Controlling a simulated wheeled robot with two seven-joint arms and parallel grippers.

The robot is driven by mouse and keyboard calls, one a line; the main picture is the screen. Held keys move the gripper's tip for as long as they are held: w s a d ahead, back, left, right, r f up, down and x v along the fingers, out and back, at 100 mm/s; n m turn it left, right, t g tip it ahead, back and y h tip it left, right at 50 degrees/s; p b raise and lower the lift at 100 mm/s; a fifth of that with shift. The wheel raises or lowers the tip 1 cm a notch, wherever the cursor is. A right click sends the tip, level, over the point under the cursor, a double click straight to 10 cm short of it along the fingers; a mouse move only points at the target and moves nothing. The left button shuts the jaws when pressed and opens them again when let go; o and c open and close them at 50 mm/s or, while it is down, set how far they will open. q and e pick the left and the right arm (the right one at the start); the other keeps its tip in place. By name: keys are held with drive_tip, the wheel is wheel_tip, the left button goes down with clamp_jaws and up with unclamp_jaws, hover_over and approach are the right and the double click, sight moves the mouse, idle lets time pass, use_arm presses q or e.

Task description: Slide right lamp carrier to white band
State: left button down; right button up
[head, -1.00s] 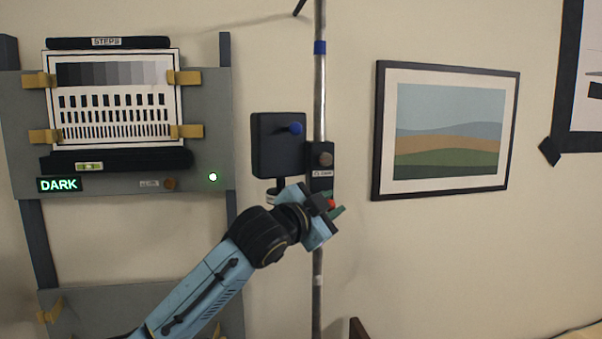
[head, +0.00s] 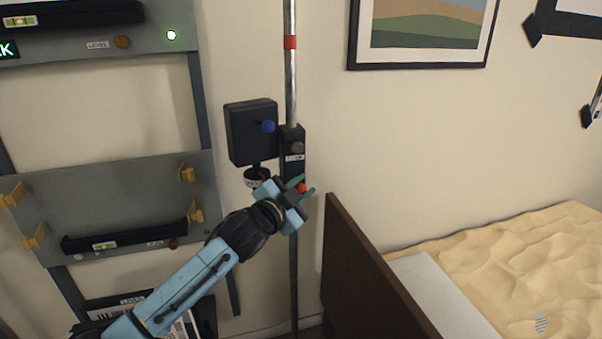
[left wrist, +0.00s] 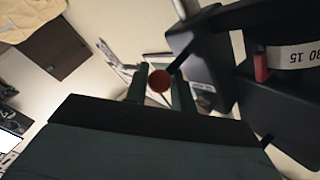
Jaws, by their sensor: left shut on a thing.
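The lamp carrier (head: 290,165) is a black block around a vertical metal pole (head: 291,85), with a brown knob and a small label on its front. A black lamp box (head: 250,142) with a blue knob is attached on its left. My left gripper (head: 302,189) is shut on the red knob (head: 302,187) low on the carrier; in the left wrist view the round red knob (left wrist: 159,81) sits between the green fingers. A red band (head: 290,42) circles the pole above the carrier. No white band shows on the pole now. My right gripper is out of view.
A grey board (head: 115,195) with yellow clips stands left of the pole. A framed picture (head: 420,67) hangs to the right.

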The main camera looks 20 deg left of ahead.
use_arm(q)
drive_tip(key=shift+f, duration=1.1)
drive_tip(key=c, duration=1.3)
unclamp_jaws()
drive_tip(key=shift+o, duration=0.2)
drive_tip(key=s+a, duration=0.2)
drive_tip(key=s, duration=1.1)
drive_tip(key=shift+a, duration=0.1)
